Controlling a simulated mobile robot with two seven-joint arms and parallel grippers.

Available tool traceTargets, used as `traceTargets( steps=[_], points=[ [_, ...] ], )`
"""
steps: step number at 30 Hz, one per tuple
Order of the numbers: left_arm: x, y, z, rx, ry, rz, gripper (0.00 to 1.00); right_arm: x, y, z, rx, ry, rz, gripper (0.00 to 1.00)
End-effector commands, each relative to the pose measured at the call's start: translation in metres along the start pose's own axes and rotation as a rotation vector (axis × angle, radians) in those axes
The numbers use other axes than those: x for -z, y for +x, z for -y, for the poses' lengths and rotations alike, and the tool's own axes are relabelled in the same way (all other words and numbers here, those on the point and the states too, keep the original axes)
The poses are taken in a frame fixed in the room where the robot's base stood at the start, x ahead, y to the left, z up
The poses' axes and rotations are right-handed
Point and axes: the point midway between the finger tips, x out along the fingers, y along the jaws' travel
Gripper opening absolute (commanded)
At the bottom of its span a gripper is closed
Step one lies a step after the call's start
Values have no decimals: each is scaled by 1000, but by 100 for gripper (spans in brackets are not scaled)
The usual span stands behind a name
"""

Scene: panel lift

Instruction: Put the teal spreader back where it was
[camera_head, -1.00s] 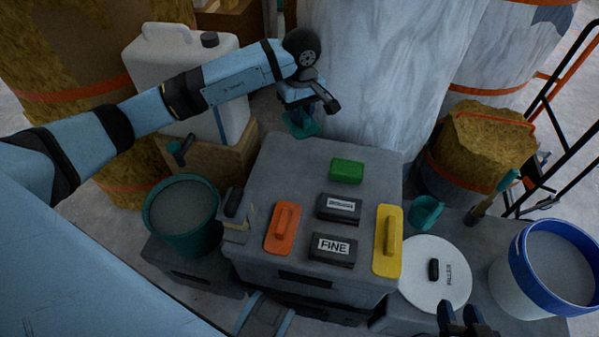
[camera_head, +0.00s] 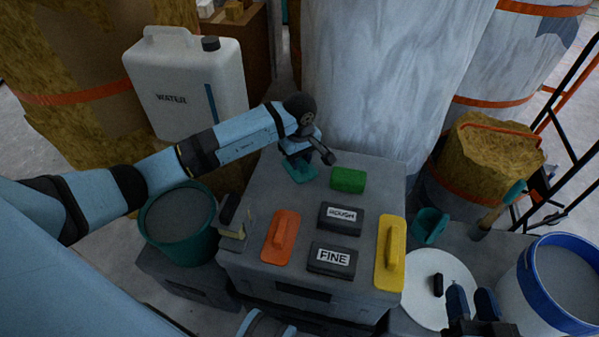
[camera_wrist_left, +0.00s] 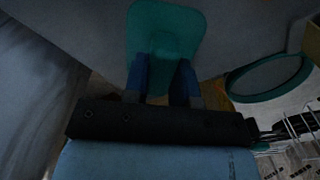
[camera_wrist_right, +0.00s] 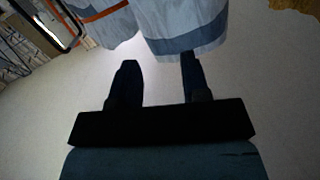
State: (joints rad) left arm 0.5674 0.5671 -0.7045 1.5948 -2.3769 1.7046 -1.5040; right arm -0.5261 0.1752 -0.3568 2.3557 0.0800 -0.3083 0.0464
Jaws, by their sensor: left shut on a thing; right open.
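The teal spreader (camera_head: 300,172) is at the far left part of the grey box top (camera_head: 262,178) in the head view. My left gripper (camera_head: 306,160) is shut on it from above. In the left wrist view the spreader's flat teal plate (camera_wrist_left: 165,35) shows just beyond the fingers of my left gripper (camera_wrist_left: 164,85). I cannot tell whether the plate touches the box top or hangs just above it. My right gripper (camera_head: 472,305) is open and empty at the lower right, near the white lid. It also shows empty in the right wrist view (camera_wrist_right: 158,78).
A green block (camera_head: 348,180), an orange float (camera_head: 281,237), a yellow float (camera_head: 391,252) and dark blocks marked ROUGH (camera_head: 340,217) and FINE (camera_head: 332,258) lie on the box. A teal bucket (camera_head: 180,225) stands left, a white water can (camera_head: 190,85) behind, a blue-rimmed bucket (camera_head: 560,285) right.

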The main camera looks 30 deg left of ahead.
Motion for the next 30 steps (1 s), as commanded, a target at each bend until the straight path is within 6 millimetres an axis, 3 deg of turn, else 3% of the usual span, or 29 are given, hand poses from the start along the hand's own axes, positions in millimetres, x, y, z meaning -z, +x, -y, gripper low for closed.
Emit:
traceTargets(
  steps=[8,11,15,23,24,27,30],
  points=[
    [-1,31,0,1,-1,2,0,0,1,4,14,14,-36,43],
    [-1,44,0,1,0,2,0,9,1,9,29,21,-77,43],
    [0,45,0,-2,0,0,0,24,1,11,41,14,-116,43],
    [0,49,0,0,1,-1,0,20,3,9,43,8,-115,43],
    [-1,49,0,0,1,0,27,22,3,10,44,10,-119,43],
    [-1,48,0,0,1,0,50,22,3,10,45,12,-120,43],
    [-1,48,0,0,1,0,50,22,2,11,44,15,-118,43]
  ],
)
